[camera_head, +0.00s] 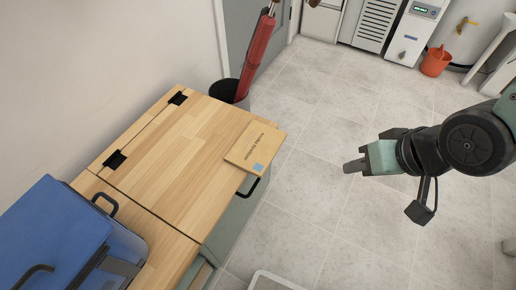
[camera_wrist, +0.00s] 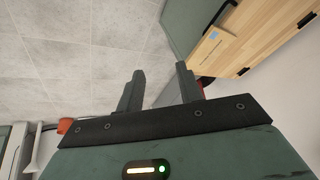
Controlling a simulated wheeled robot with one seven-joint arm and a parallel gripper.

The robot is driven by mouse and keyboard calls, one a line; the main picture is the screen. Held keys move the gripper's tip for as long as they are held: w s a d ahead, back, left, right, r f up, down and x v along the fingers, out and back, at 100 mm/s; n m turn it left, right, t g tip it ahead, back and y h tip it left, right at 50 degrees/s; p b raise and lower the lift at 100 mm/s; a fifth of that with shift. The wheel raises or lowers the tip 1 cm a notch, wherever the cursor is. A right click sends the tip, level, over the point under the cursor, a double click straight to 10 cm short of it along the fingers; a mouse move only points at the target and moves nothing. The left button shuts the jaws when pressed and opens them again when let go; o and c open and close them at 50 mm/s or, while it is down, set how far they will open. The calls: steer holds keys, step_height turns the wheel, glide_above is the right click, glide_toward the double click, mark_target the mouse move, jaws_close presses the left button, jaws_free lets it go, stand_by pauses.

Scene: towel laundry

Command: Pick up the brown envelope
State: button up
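The brown envelope (camera_head: 255,147) lies flat on the wooden cabinet top (camera_head: 180,150), at its right edge and partly overhanging it. It bears dark print and a small blue square. In the wrist view the envelope (camera_wrist: 210,48) shows at the upper right, beyond my fingers. My gripper (camera_head: 352,166) is in the air over the floor, to the right of the envelope and apart from it. In the wrist view its two fingers (camera_wrist: 158,88) stand apart with nothing between them.
A blue case (camera_head: 60,235) with handles sits at the cabinet's near left end. A dark bin (camera_head: 228,92) holding a red furled umbrella (camera_head: 259,52) stands behind the cabinet. The tiled floor between is clear.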

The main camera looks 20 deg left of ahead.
steer(key=w+a+f+m+y+b, duration=0.1)
steer(key=a+f+y+b, duration=0.2)
steer(key=f, duration=0.5)
steer(key=m+t+y+b, duration=0.5)
steer(key=m+t+y, duration=0.25)
steer(key=m, duration=0.35)
glide_toward(273, 153)
steer(key=shift+g+y, duration=0.25)
steer(key=shift+g, duration=0.2)
steer(key=shift+w+f+b+x, duration=0.15)
steer(key=shift+b+x, duration=1.25)
steer(key=shift+x, duration=1.1)
steer(key=shift+w+f+b+x, duration=0.1)
steer(key=shift+b+x, duration=1.3)
steer(key=shift+x, duration=1.1)
steer(key=shift+d, duration=0.15)
jaws_close()
